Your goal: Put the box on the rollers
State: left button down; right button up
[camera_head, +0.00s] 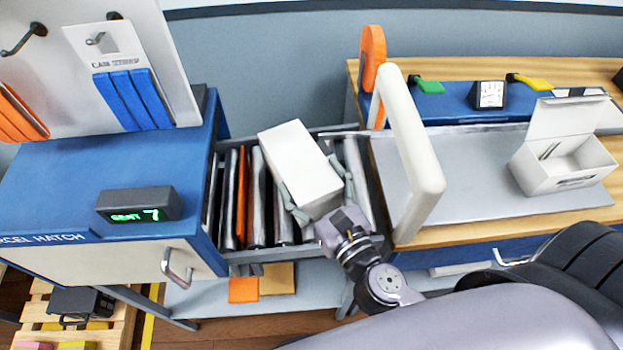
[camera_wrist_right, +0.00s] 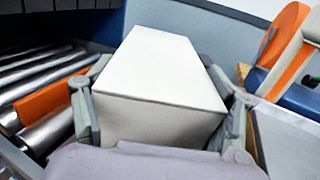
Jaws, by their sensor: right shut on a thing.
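A closed white box (camera_head: 300,165) is over the right part of the rollers (camera_head: 256,210) in the head view. The rollers are a short row of metal bars with one orange bar, between the blue hatch and the wooden bench. My right gripper (camera_head: 317,200) is shut on the box, with one finger along each side. The right wrist view shows the box (camera_wrist_right: 160,80) between the two fingers, with the rollers (camera_wrist_right: 50,85) to its left. I cannot tell whether the box touches the rollers. The box hides part of them. My left gripper is not in view.
The blue parcel hatch (camera_head: 60,190) with a display stands left of the rollers. A white arch (camera_head: 412,150) rises right of them at the bench edge. An open white box (camera_head: 565,165) sits on the grey mat (camera_head: 465,170). The rollers' left part is clear.

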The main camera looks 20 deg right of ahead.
jog(key=o, duration=1.3)
jog(key=shift+o, duration=0.5)
jog(key=shift+s, duration=0.1)
jog(key=s+d, duration=0.1)
jog(key=s, duration=1)
jog(key=shift+s+d, duration=0.2)
jog(key=shift+s, duration=0.2)
